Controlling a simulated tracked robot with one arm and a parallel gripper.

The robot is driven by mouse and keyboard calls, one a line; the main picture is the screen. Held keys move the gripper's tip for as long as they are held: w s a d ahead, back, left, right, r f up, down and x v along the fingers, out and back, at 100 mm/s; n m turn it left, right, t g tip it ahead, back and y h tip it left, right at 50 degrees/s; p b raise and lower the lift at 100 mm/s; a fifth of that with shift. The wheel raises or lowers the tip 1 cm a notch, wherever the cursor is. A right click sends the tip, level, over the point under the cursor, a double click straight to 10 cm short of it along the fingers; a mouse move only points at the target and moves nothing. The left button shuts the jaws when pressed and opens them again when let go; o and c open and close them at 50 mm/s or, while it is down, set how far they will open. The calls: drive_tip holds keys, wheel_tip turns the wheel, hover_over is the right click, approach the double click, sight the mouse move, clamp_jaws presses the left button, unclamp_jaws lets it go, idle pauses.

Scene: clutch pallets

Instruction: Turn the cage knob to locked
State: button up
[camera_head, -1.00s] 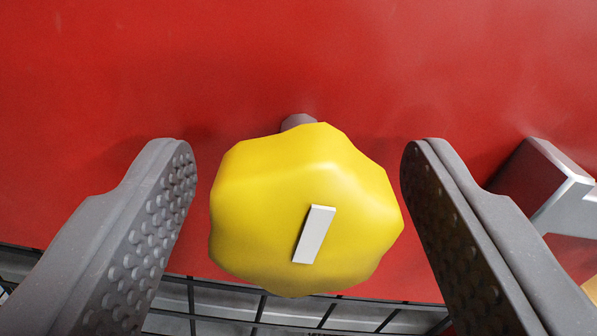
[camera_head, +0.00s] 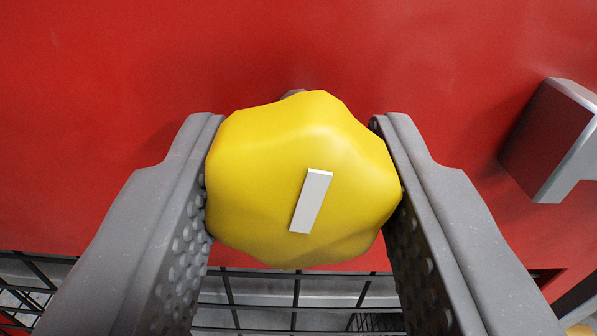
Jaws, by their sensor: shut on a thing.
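The yellow cage knob (camera_head: 265,190) is a lobed knob on a short grey shaft against a red panel (camera_head: 90,110). A white marker bar (camera_head: 311,200) on its face stands near upright, its top leaning a little to the right. My gripper (camera_head: 300,165) is shut on the knob, one grey studded finger on its left side and one on its right. The finger pads partly hide behind the knob's edges. The knob's shaft is mostly hidden behind it.
A grey metal bracket or handle (camera_head: 570,135) sticks out from the red panel at the right, near my right finger. A black wire grid (camera_head: 295,292) runs below the panel. The panel above the knob is clear.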

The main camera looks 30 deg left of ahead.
drive_tip(key=shift+r+m+p, duration=0.2)
drive_tip(key=shift+m+p, duration=1.9)
drive_tip(key=shift+p, duration=3.25)
drive_tip(key=m+p, duration=0.3)
drive_tip(key=p, duration=0.4)
drive_tip(key=shift+p, duration=0.3)
drive_tip(key=m+p, duration=0.5)
drive_tip(key=p, duration=0.2)
drive_tip(key=shift+s+f+m+p, duration=0.1)
drive_tip(key=shift+f+m+p, duration=0.05)
drive_tip(key=shift+m+p, duration=1.6)
drive_tip(key=shift+m, duration=0.35)
drive_tip(key=o, duration=1)
drive_tip(key=b+v, duration=0.3)
drive_tip(key=v, duration=1)
drive_tip(key=shift+s+d, duration=0.2)
drive_tip(key=shift+s, duration=0.15)
